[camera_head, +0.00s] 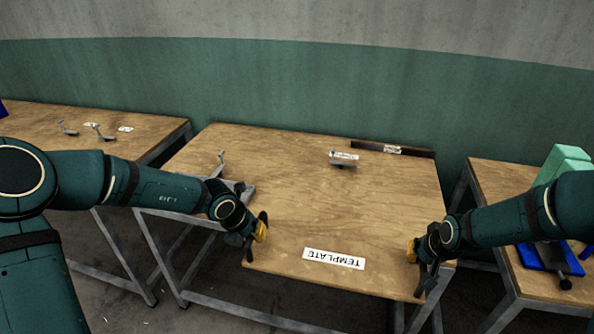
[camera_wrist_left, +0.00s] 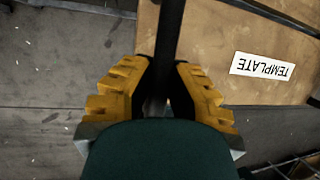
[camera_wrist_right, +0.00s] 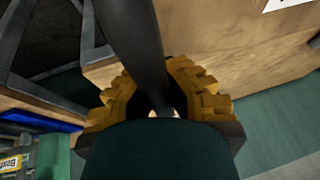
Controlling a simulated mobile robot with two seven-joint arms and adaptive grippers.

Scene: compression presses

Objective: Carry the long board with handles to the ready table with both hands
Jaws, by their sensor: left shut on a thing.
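The long board (camera_head: 300,235) is a flat plywood sheet with an upside-down TEMPLATE label; it also shows in the left wrist view (camera_wrist_left: 215,60). It reaches past the near edge of the middle table, and its far edge blends with the wood behind. Dark handles stand at its left and right ends. My left gripper (camera_head: 255,232) is shut on the left handle (camera_wrist_left: 170,30). My right gripper (camera_head: 420,258) has its fingers either side of the right handle (camera_wrist_right: 135,40); whether they press on it is hidden. No label naming the ready table is readable.
The middle table (camera_head: 265,140) carries a small labelled metal piece (camera_head: 343,158) and a dark labelled bar (camera_head: 375,146) at the back. A left table (camera_head: 150,125) holds metal brackets. A right table (camera_head: 490,180) holds green blocks (camera_head: 562,165) and a blue fixture (camera_head: 535,257).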

